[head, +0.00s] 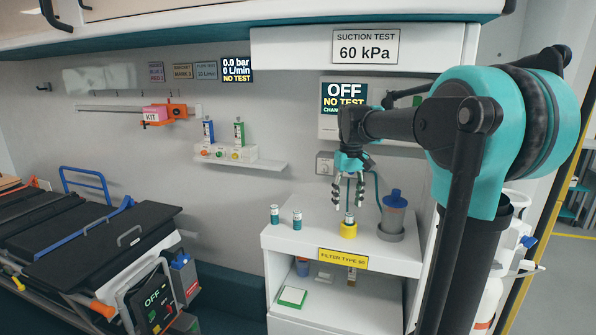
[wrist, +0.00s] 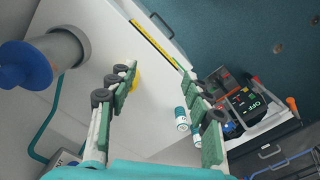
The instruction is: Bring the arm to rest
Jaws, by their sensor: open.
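My arm (head: 505,130) reaches in from the right, bent at a large teal joint, with its end over the white counter (head: 385,252). My gripper (head: 348,200) points down, open, its two fingers apart with nothing seen between them. Just below its fingertips in the head view, a small pale cylinder stands upright in a yellow holder (head: 348,231). In the wrist view, my gripper (wrist: 157,76) shows green-padded fingers spread wide; the yellow holder (wrist: 136,78) is partly hidden behind the left finger. I cannot tell the exact gap between fingertips and cylinder.
A blue-lidded canister (head: 393,213) stands close right of the gripper, with a tube beside it. Two small teal-and-white vials (head: 275,214) stand at the counter's left. A wall panel (head: 345,97) reads OFF, NO TEST. A black stretcher (head: 95,240) is at the left.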

